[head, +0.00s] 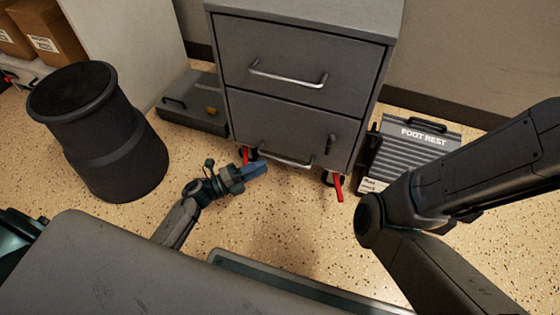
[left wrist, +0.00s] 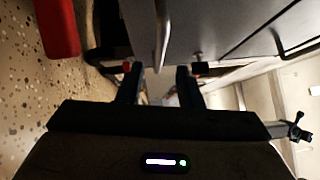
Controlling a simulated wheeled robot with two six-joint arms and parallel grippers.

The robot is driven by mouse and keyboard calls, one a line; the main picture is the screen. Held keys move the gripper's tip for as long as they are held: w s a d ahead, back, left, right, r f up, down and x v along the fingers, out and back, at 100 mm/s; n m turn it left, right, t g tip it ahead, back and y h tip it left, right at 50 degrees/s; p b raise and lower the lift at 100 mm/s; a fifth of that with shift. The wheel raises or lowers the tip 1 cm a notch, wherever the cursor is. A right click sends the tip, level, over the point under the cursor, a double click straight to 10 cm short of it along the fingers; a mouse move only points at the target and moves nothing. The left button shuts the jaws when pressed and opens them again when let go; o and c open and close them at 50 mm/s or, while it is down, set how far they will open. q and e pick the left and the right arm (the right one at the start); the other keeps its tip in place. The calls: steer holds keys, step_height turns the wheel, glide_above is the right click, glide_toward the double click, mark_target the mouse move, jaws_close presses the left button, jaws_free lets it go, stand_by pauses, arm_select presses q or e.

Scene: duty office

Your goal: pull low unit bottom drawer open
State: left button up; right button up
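The grey low unit (head: 300,75) stands at the top middle of the head view, with two closed-looking drawers. Its bottom drawer (head: 290,131) has a silver bar handle (head: 288,161). My left gripper (head: 260,167) is low in front of that drawer, close to the handle's left end. In the left wrist view the two fingers of my left gripper (left wrist: 162,70) are spread apart, with the bar handle (left wrist: 162,32) showing in the gap between them. I cannot tell whether either finger touches it. My right arm crosses the right side of the head view; its gripper is out of frame.
A black bin (head: 100,135) stands at left. A grey case (head: 193,103) lies left of the unit, and a foot rest (head: 408,150) is at its right. Red caster levers (head: 338,187) stick out under the unit.

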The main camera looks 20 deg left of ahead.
mark_target(279, 158)
arm_select(q)
steer(key=b+x, duration=0.2)
steer(key=x, duration=0.5)
steer(key=shift+w, duration=0.15)
jaws_close()
